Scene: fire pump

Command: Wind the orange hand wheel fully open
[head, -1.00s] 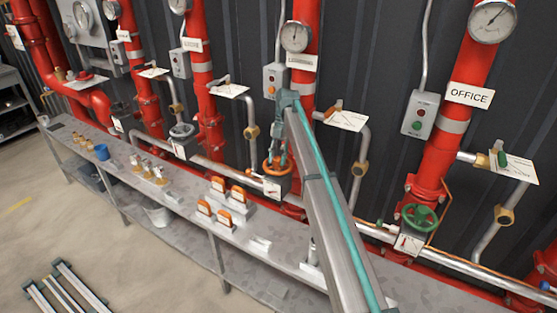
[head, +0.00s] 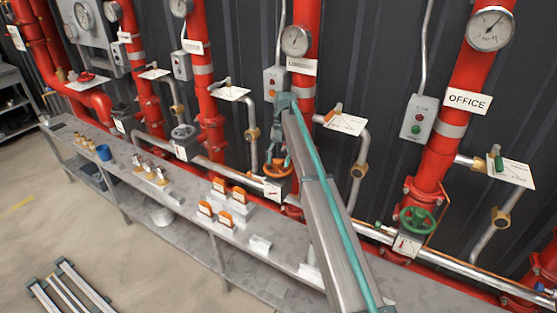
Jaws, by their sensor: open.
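The orange hand wheel (head: 278,169) sits low on the red riser pipe in the middle, above a valve body with a small white label plate (head: 272,188). My arm reaches up from the lower right, and its end bends down to the wheel. My gripper (head: 277,160) points down at the wheel's rim and partly covers it. Its fingers are open, but they are small here. I cannot tell whether they touch the rim.
A green hand wheel (head: 417,220) is on the OFFICE riser (head: 450,130) to the right. A horizontal silver pipe (head: 470,264) runs along the wall.

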